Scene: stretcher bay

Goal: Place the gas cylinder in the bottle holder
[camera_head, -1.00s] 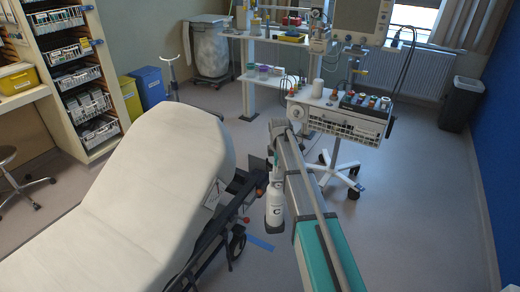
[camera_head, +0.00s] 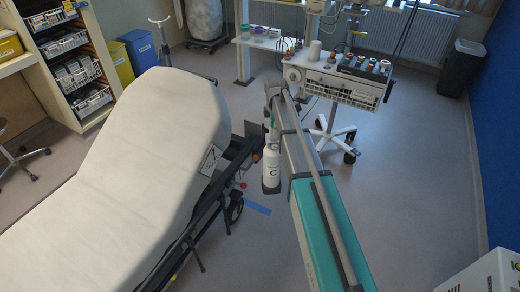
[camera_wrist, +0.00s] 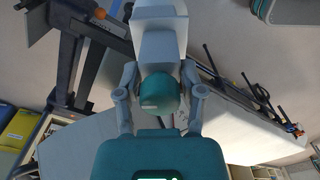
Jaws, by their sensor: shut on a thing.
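The gas cylinder (camera_head: 271,172) is white with a dark letter C and hangs upright beside the stretcher (camera_head: 140,150), apart from the floor. In the wrist view, my gripper (camera_wrist: 160,112) is shut around the cylinder's teal top (camera_wrist: 158,90), and its pale body (camera_wrist: 160,35) extends beyond. In the head view, my arm hides most of the gripper. A dark bracket-like part (camera_head: 254,129) stands at the stretcher's side, just left of the cylinder's upper part. I cannot tell whether it is the bottle holder.
The stretcher's dark side rail and wheel (camera_head: 235,211) are close left of the cylinder. A wheeled equipment trolley (camera_head: 340,85) stands beyond my arm. A white box (camera_head: 490,275) is at the lower right.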

